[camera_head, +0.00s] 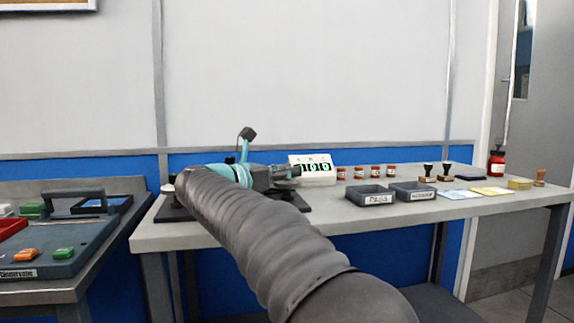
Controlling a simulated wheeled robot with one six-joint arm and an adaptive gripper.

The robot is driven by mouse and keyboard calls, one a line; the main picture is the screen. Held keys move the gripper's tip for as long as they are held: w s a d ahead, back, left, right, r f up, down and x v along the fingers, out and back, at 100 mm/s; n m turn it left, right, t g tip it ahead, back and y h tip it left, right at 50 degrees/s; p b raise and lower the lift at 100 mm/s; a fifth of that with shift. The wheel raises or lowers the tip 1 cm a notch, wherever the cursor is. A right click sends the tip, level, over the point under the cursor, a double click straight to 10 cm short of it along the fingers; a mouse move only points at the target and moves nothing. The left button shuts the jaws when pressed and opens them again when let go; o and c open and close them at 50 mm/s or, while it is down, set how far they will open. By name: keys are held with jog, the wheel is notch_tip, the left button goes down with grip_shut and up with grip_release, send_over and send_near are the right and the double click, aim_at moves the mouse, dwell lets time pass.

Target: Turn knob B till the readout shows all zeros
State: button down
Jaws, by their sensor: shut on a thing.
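A white meter box (322,178) with a readout (318,167) of green-lit digits stands near the back of the bench. The digits are small; they look like ones and zeros, not all zeros, and I cannot read them exactly. My gripper (293,171) reaches in from the left, its fingers against the meter's left front side. It is shut on what appears to be knob B, which the fingers hide. Any knob letters are too small to read or hidden.
Several small red-brown jars (375,172) stand right of the meter. Two dark trays (371,196) sit in front, with stamps (428,171) and paper pads beyond to the right. A left table (75,290) holds a toolbox-like case. My arm blocks the bench's front left.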

jog(key=shift+r+m+g+h+p, duration=0.1)
jog(key=shift+m+g+h+p, duration=0.85)
jog(key=shift+g, duration=0.45)
jog(key=shift+m+g+h, duration=0.25)
jog(key=shift+m+g, duration=0.05)
jog(key=shift+m, duration=0.05)
jog(key=c, duration=0.9)
grip_release()
jog(key=shift+d, duration=0.1)
jog(key=v, duration=0.7)
jog(key=shift+s+a, duration=0.1)
jog(key=shift+a, duration=0.15)
